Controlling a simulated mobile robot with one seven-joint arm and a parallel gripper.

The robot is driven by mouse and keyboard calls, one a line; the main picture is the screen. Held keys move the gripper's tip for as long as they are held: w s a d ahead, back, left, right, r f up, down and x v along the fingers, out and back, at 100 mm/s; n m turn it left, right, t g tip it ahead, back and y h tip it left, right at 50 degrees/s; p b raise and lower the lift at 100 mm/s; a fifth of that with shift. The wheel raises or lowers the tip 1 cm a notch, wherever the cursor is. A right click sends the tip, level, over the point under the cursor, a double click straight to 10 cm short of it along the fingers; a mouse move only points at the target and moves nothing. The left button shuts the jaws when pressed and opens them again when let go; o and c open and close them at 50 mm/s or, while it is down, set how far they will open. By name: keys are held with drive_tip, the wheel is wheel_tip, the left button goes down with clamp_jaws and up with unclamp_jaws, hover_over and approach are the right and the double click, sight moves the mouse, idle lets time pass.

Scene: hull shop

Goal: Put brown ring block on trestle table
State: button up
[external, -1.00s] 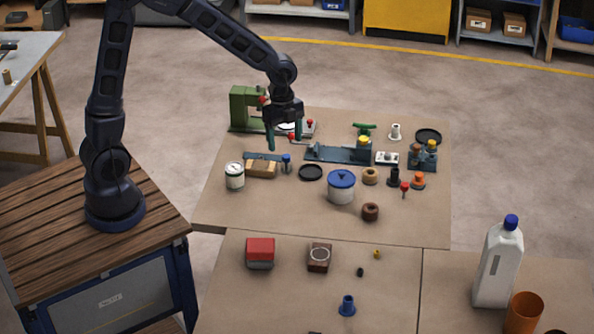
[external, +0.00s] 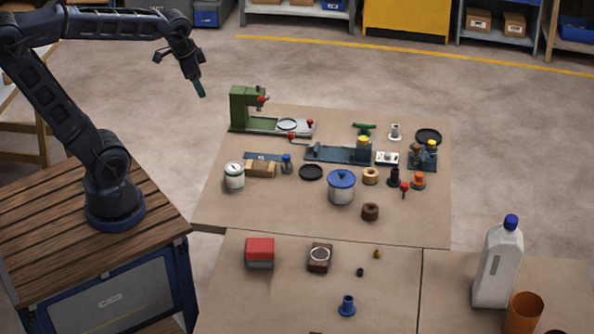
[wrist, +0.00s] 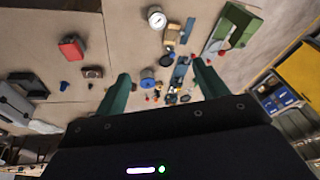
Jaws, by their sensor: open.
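The brown block with a pale ring on its top (external: 319,258) lies on the near brown worktop, right of a red-topped block. It also shows in the wrist view (wrist: 92,72), left of the fingers. My gripper (external: 198,87) is raised high, beyond the far left corner of the worktops and well away from the block. In the wrist view my gripper (wrist: 163,87) has its two green fingers wide apart with nothing held between them. The trestle table (external: 42,150) stands at the left edge, mostly hidden behind my arm; its wooden legs show.
A white bottle (external: 497,265) and orange cup (external: 523,313) stand at right. Floor beyond the worktops is clear.

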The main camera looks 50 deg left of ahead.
drive_tip(key=s+a+n+t, duration=0.1)
drive_tip(key=s+a+n, duration=0.3)
drive_tip(key=s, duration=0.3)
drive_tip(key=shift+a+r, duration=0.3)
drive_tip(key=shift+r, duration=0.15)
idle(0.8)
